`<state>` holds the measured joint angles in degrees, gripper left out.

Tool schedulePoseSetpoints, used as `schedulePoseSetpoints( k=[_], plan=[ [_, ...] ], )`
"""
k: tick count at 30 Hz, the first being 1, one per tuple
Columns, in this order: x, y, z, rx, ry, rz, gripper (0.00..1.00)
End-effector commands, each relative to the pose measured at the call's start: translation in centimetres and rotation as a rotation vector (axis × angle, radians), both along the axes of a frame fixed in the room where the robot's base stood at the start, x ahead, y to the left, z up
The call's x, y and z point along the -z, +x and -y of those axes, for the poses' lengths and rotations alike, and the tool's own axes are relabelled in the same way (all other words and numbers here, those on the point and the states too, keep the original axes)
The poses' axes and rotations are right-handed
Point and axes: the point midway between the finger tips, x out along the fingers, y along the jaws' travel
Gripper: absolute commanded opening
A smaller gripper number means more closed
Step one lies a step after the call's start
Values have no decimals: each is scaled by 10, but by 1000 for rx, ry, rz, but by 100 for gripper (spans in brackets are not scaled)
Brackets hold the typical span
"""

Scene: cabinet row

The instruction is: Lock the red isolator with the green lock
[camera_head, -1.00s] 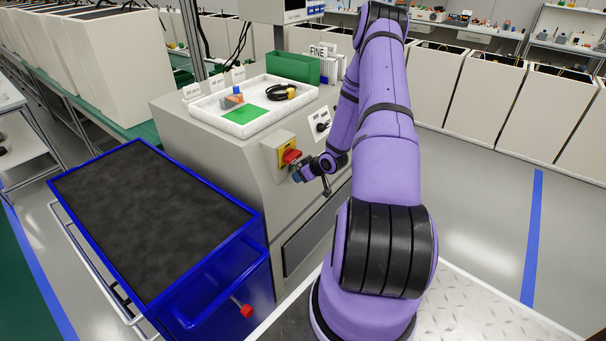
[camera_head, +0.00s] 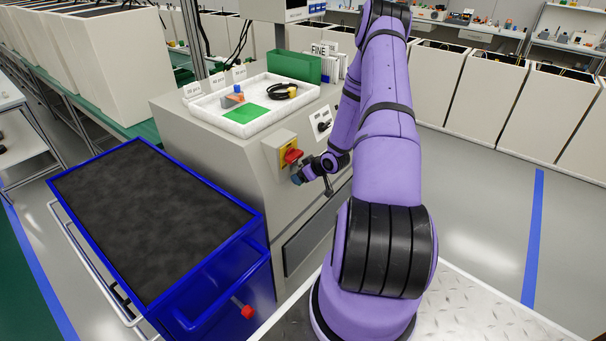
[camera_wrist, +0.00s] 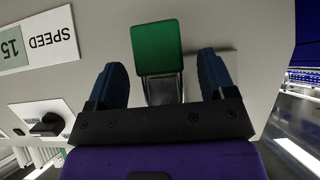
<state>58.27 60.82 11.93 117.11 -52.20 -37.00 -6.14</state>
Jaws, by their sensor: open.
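The red isolator handle (camera_head: 292,156) sits on a yellow plate on a grey box on the sloped front of the machine. My gripper (camera_head: 299,179) is just below and in front of it. In the wrist view the green lock (camera_wrist: 157,45) lies between the two blue fingers of my open gripper (camera_wrist: 159,65), with gaps on both sides. Its metal shackle (camera_wrist: 163,90) runs toward the gripper's black base, which hides the shackle's end. The isolator does not show in the wrist view, so I cannot tell whether the shackle passes through it. The lock is not discernible in the head view.
A white tray (camera_head: 205,108) on the machine top holds a green mat, a small orange-and-blue item and a black coil. A green bin (camera_head: 293,66) stands behind. A blue cart (camera_head: 205,285) is close at left. A black knob (camera_head: 323,126) is beside the isolator.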

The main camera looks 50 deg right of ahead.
Motion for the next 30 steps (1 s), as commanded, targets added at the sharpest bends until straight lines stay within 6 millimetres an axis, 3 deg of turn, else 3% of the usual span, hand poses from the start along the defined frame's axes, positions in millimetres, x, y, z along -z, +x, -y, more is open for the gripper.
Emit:
schedulePoseSetpoints(
  k=[15, 21, 30],
  plan=[
    [-64, -68, 3, 1, -4, 9, 76],
    [-74, -78, 4, 1, -4, 10, 76],
    [-76, -79, 4, 0, -8, 9, 76]
  ],
)
